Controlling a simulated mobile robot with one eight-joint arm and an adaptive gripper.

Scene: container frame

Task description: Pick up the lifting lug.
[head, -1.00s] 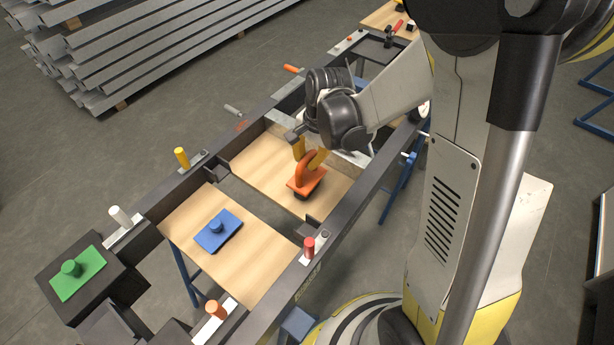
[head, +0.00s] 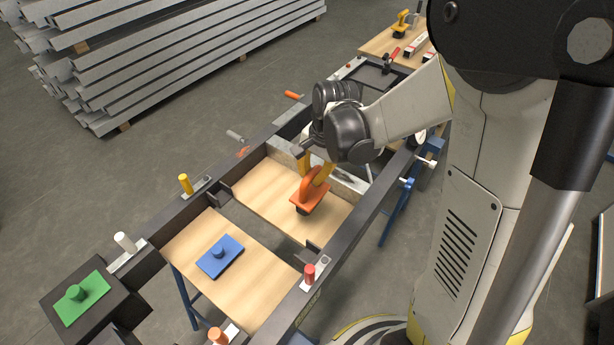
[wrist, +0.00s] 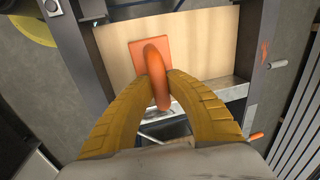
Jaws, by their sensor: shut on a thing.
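The lifting lug (head: 311,191) is an orange loop on a flat orange base plate. In the head view it is above the wooden board (head: 262,188) inside the dark frame, tilted, with a dark part under its plate. My gripper (head: 314,170) is shut on the loop from above. In the wrist view the yellow fingers (wrist: 161,82) close on both sides of the lug's loop (wrist: 155,65). The lug's base plate (wrist: 137,55) shows beyond the fingers. Whether the underside still touches the board is hard to tell.
A blue plate with a knob (head: 220,256) lies on the nearer board. A green plate (head: 81,298) sits on the frame's corner. Upright pegs, yellow (head: 185,184), white (head: 124,242) and red (head: 309,273), stand along the dark frame rails.

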